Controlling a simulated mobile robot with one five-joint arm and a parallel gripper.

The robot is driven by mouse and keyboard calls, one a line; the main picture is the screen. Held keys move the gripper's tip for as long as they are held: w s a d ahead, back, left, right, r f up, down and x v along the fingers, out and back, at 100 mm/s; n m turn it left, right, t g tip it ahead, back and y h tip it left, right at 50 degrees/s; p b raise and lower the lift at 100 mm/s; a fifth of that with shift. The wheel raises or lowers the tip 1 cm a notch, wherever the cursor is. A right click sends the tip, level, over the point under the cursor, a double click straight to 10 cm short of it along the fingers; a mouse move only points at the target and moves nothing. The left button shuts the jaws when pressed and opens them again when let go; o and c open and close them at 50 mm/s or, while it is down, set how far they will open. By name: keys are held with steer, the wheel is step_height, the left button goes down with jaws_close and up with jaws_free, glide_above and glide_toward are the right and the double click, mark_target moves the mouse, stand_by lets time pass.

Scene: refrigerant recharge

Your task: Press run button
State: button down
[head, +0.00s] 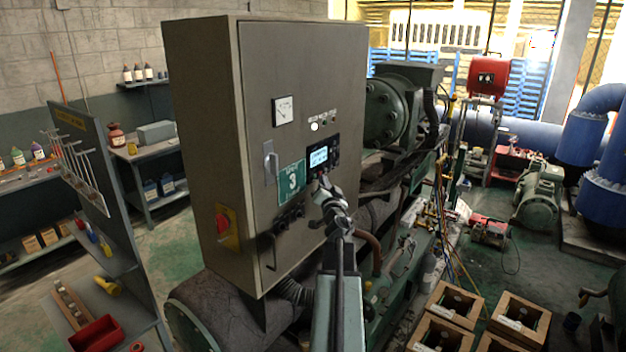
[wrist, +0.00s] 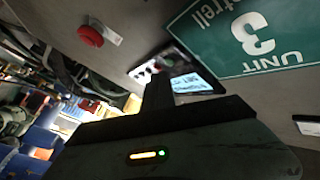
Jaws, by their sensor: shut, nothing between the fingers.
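A dark control panel with a lit display (head: 318,158) is on the front of the grey cabinet (head: 200,130). In the wrist view the display (wrist: 192,84) appears upside down, with a row of small buttons (wrist: 150,70) beside it. I cannot read which one is the run button. My gripper (head: 321,182) is shut and empty, its tips close in front of the panel's lower edge. In the wrist view its dark fingers (wrist: 158,95) overlap part of the panel. Whether the tips touch anything is not clear.
A green Unit 3 sign (head: 291,182) is left of the panel; it also shows in the wrist view (wrist: 250,38). A red mushroom button (wrist: 91,36) sits near the panel. A red switch (head: 223,222) and a door handle (head: 270,160) are on the cabinet.

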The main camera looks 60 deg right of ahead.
steer(key=shift+w, duration=0.1)
steer(key=shift+w, duration=0.3)
steer(key=shift+w, duration=0.4)
stand_by(0.5)
steer(key=shift+s, duration=0.8)
steer(key=s, duration=0.5)
stand_by(0.4)
stand_by(0.5)
